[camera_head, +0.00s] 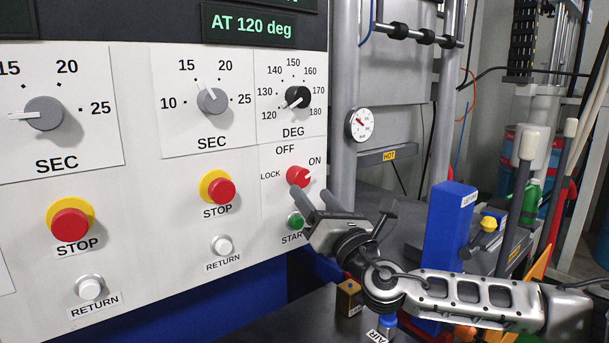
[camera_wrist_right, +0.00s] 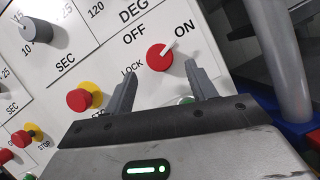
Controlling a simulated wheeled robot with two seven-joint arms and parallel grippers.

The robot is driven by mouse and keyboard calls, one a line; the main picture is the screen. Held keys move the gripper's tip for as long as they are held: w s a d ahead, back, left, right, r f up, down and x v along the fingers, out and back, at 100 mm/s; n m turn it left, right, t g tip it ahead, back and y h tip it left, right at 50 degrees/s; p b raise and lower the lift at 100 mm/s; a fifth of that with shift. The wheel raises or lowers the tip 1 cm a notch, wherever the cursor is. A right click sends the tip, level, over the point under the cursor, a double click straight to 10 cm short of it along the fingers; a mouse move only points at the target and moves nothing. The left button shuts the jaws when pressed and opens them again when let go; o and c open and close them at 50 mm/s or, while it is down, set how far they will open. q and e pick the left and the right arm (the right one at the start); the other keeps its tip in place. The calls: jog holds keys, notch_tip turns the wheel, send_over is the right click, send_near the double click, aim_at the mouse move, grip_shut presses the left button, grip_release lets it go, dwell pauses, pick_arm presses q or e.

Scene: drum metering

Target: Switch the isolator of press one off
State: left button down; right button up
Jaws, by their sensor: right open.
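The isolator is a red rotary knob (camera_head: 298,176) on the white panel, with OFF above it, ON to its upper right and LOCK to its left. In the right wrist view the red knob (camera_wrist_right: 159,57) has a white pointer aimed toward ON. My right gripper (camera_head: 313,193) is open and empty, just below and in front of the knob. In the right wrist view its fingers (camera_wrist_right: 160,76) stand apart, with the knob showing between and beyond their tips. I see no contact. My left gripper is not in view.
A green START button (camera_head: 295,221) sits below the knob, partly behind my gripper. A DEG dial (camera_head: 297,97) is above, a red STOP button (camera_head: 221,191) to the left. A blue block (camera_head: 449,225) and a press column (camera_head: 343,90) stand right of the panel.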

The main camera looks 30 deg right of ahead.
aim_at(303, 183)
jog(key=p+x, duration=0.1)
jog(key=x, duration=0.3)
jog(key=shift+w, duration=0.25)
jog(key=shift+c, duration=0.3)
jog(key=c, duration=0.9)
